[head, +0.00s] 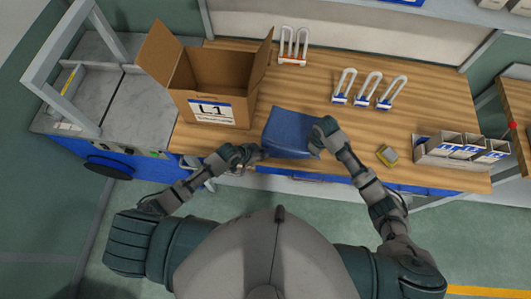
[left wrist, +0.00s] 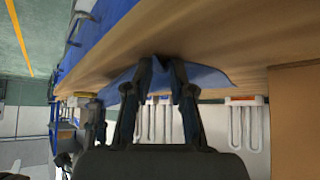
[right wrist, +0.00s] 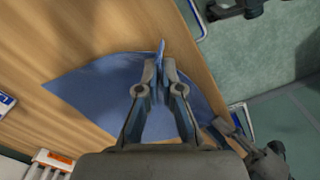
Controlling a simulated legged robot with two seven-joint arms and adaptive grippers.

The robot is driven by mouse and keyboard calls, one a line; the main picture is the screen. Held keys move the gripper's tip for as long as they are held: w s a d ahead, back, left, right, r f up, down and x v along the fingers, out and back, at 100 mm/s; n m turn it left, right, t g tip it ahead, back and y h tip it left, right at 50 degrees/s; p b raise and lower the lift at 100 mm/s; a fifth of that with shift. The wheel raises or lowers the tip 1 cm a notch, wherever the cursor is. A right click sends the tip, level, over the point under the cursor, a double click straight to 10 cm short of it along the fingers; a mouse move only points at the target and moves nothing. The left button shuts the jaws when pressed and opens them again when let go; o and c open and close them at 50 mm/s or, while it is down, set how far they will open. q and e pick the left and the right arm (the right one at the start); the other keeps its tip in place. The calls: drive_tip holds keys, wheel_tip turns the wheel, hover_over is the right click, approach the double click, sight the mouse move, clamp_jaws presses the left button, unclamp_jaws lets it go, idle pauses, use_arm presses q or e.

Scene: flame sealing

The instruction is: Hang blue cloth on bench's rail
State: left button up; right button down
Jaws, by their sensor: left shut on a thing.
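The blue cloth (head: 288,132) lies partly folded near the front edge of the wooden bench, and its near end reaches that edge. My left gripper (head: 260,154) is shut on the cloth's near left corner, and the pinch shows in the left wrist view (left wrist: 163,68). My right gripper (head: 318,130) is at the cloth's right side. In the right wrist view its fingers (right wrist: 159,66) are closed around a raised fold of the cloth (right wrist: 95,85). A grey rail (right wrist: 240,118) runs along the bench front, partly hidden by my left arm in the head view.
An open cardboard box (head: 212,95) marked L1 stands left of the cloth. Several white looped racks (head: 368,90) stand behind.

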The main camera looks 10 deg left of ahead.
use_arm(q)
drive_tip(key=shift+s+a+f, duration=0.1)
drive_tip(key=shift+f, duration=0.1)
clamp_jaws()
wheel_tip(320, 180, up, 4)
drive_tip(key=shift+r, duration=0.15)
use_arm(e)
drive_tip(key=shift+w+f, duration=0.1)
use_arm(q)
drive_tip(key=shift+r, duration=0.45)
